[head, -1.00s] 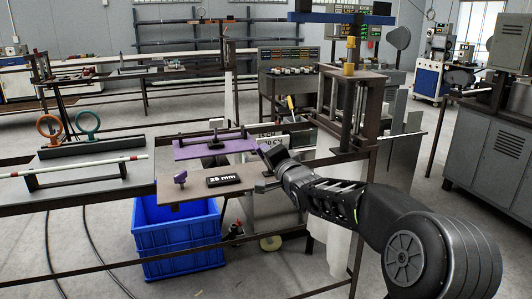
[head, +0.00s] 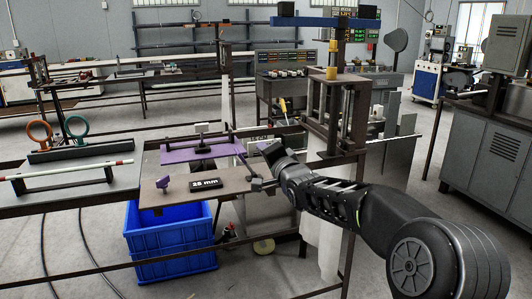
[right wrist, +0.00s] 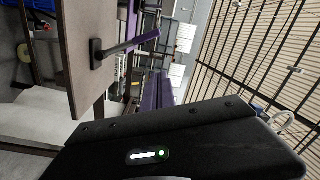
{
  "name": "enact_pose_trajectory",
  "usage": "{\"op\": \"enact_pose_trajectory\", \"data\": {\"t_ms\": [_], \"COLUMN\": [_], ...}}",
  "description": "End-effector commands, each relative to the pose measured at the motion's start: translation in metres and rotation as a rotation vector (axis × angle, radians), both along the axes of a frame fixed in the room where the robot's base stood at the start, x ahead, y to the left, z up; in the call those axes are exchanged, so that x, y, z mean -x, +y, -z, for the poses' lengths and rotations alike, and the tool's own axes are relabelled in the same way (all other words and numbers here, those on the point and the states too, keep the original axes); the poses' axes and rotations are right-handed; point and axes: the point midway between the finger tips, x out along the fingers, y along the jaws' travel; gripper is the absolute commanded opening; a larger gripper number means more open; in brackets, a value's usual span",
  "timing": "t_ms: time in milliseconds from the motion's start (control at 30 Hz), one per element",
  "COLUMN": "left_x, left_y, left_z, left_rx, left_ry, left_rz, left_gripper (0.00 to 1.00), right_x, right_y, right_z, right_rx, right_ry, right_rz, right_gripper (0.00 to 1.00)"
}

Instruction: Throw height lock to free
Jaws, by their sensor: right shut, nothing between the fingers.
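A thin dark lever (head: 246,166) slants up from a small black pivot at the right edge of the brown work plate (head: 222,192); I take it to be the height lock. In the right wrist view the lever (right wrist: 126,46) reaches out from its black base on the plate's edge. My right gripper (head: 268,150) is shut and empty, just right of the lever's upper part. Its fingertips are hard to make out, and I cannot tell whether it touches the lever. My left gripper is in neither view.
A purple plate (head: 195,153) lies behind the black "25 mm" label (head: 205,184). A blue crate (head: 170,240) stands below. The upright frame (head: 336,110) rises behind my right arm. A rod (head: 70,170) rests on a stand at left.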

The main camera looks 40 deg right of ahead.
Motion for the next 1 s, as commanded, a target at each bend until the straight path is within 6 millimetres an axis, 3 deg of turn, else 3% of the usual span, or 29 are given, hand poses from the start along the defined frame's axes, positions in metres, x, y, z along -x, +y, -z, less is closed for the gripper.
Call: {"op": "enact_pose_trajectory", "data": {"t_ms": [300,500,1000], "left_x": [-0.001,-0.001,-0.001], "left_y": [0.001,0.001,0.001], "left_z": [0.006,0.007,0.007], "left_rx": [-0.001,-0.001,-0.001], "left_ry": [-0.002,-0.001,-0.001], "left_rz": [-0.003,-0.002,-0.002], "left_gripper": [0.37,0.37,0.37], "right_x": [0.058,0.083,0.088], "right_y": [0.016,0.023,0.025], "right_z": [-0.001,-0.001,-0.001], "right_rx": [0.002,0.0,0.0], "right_ry": [-0.002,-0.001,0.0], "right_rz": [0.003,0.003,0.002], "right_gripper": [0.0,0.0,0.0]}}
